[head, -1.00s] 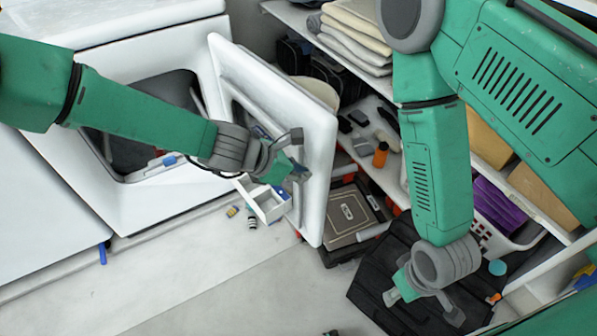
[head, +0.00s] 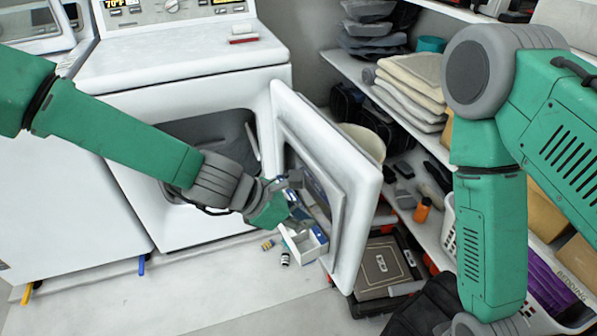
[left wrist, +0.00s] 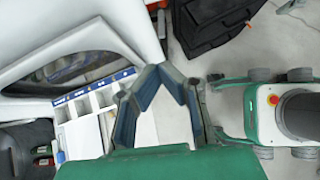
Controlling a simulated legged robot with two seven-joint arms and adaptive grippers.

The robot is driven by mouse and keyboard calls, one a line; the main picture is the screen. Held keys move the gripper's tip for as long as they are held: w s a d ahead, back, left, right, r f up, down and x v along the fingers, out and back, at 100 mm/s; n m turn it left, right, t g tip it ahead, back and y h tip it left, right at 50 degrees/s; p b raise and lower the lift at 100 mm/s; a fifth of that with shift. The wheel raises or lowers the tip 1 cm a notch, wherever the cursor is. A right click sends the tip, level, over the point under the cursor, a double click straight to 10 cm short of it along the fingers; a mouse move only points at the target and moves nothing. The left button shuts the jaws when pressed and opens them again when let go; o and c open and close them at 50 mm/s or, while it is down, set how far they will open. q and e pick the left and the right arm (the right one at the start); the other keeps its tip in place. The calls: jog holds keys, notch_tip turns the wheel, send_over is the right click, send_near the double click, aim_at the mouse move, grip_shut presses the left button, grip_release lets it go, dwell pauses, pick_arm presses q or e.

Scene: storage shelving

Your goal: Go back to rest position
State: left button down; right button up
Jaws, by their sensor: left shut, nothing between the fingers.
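My left gripper (head: 290,200) is in front of the open dryer door, near its inner side. It is shut and empty. In the left wrist view its fingers (left wrist: 162,72) come together with nothing between them. Only a grey wrist part of my right arm shows at the bottom edge of the head view; its fingers are out of view. My right arm hangs down in front of the shelves on the right.
The white dryer (head: 190,85) has its door (head: 350,200) swung open. A white divided box (head: 303,243) is beside the door. Shelves hold folded towels (head: 415,85) and an orange bottle (head: 422,210). A grey case (head: 385,268) lies low. The front floor is mostly clear.

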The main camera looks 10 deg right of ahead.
pick_arm(q)
jog(key=s+a+f+m+y, duration=0.3)
jog(key=s+a+f+m, duration=0.25)
jog(key=a+f, duration=0.3)
jog(key=s+a+f+m+y, duration=0.35)
jog(key=s+a+f, duration=0.35)
jog(key=a, duration=0.3)
jog(key=s+a+m+y, duration=0.2)
jog(key=s+a+m, duration=0.9)
jog(key=a, duration=0.6)
jog(key=shift+s+f+g, duration=0.4)
jog(key=shift+s, duration=0.45)
jog(key=shift+a+f, duration=0.1)
jog(key=shift+a, duration=0.25)
